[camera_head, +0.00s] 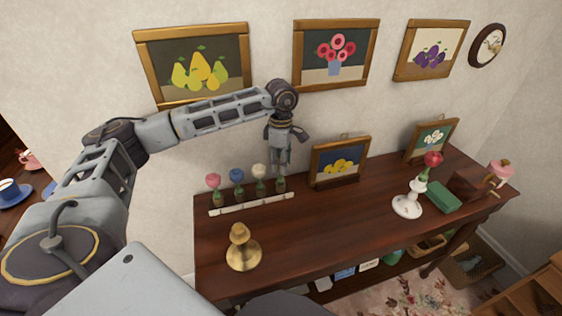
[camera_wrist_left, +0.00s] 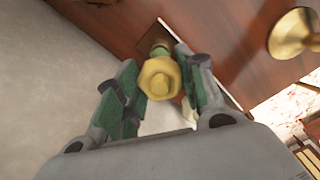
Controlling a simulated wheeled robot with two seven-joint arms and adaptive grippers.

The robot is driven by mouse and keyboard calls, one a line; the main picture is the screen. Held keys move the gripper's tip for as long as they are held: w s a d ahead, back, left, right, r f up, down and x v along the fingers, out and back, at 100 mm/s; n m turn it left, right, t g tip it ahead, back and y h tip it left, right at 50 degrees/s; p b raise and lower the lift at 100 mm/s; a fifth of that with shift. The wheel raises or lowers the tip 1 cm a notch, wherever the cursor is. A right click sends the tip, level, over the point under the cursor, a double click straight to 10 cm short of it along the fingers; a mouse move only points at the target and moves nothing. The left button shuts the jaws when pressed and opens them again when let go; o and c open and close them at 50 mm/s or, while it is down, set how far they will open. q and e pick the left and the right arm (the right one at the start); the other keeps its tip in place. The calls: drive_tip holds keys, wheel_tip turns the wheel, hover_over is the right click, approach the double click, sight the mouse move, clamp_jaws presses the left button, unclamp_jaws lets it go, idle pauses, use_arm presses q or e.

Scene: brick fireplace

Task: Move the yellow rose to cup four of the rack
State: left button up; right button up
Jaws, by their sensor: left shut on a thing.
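The white rack (camera_head: 250,204) lies along the back left of the dark wooden table. From the left, its cups hold a pink rose (camera_head: 213,181), a blue rose (camera_head: 237,175) and a white rose (camera_head: 259,171). My left gripper (camera_head: 281,170) points down over the rack's right-end cup (camera_head: 280,186). In the left wrist view the yellow rose (camera_wrist_left: 159,78) sits between the fingers, which are shut on it. In the head view the fingers hide the rose. I cannot tell whether its stem is inside the cup. My right gripper is out of view.
A brass candlestick (camera_head: 241,248) stands in front of the rack. A framed lemon picture (camera_head: 340,161) leans just right of the gripper. A white vase with a red flower (camera_head: 408,205), a green box (camera_head: 443,197) and a pink-topped grinder (camera_head: 499,173) stand at right. The table's middle is clear.

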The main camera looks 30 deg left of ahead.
use_arm(q)
drive_tip(key=shift+f, duration=0.35)
drive_tip(key=o, duration=0.9)
drive_tip(key=shift+o, duration=0.2)
drive_tip(key=shift+r, duration=0.15)
